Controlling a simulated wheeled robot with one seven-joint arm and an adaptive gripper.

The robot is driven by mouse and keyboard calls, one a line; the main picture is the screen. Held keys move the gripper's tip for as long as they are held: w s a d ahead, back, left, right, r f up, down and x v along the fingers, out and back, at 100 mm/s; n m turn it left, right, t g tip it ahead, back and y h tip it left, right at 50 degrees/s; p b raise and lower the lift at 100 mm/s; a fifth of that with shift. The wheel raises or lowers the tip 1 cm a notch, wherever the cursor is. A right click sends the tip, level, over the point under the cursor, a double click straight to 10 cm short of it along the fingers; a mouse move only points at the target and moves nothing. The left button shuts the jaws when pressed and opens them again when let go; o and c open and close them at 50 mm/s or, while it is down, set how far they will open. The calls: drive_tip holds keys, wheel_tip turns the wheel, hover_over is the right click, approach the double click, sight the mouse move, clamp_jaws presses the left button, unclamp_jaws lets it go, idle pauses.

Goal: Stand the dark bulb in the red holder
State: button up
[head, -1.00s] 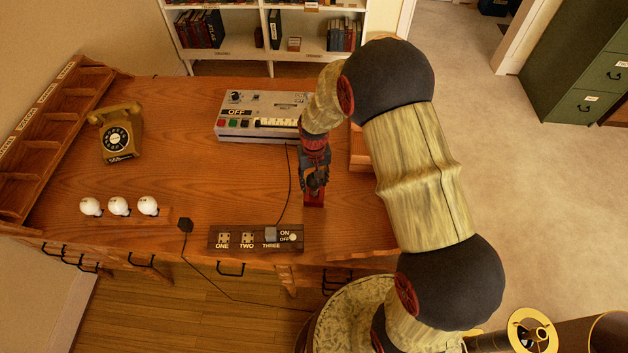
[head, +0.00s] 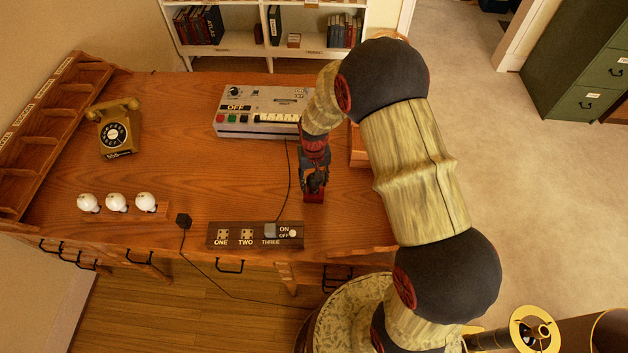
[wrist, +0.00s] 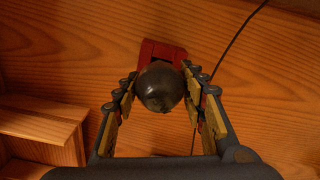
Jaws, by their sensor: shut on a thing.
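The dark bulb (wrist: 160,88) is round and glossy in the wrist view, between the two fingers of my gripper (wrist: 162,98). My gripper is shut on it. The red holder (wrist: 158,52) shows just beyond the bulb, partly hidden by it. In the head view my gripper (head: 313,187) points down at the red holder (head: 313,197) on the desk, right of the switch strip. The bulb cannot be made out there. I cannot tell whether the bulb touches the holder or is seated in it.
A wooden block or tray (head: 358,150) stands close right of my gripper. A grey control box (head: 262,110) reading OFF is behind, and its black cable runs to the switch strip (head: 255,235). White bulbs (head: 117,202) and a telephone (head: 115,130) are at left.

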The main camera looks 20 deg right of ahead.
drive_tip(key=shift+f, duration=0.2)
drive_tip(key=o, duration=0.9)
drive_tip(key=shift+o, duration=0.2)
drive_tip(key=shift+r, duration=0.1)
wheel_tip(320, 180, up, 12)
drive_tip(key=shift+f, duration=0.1)
idle(0.5)
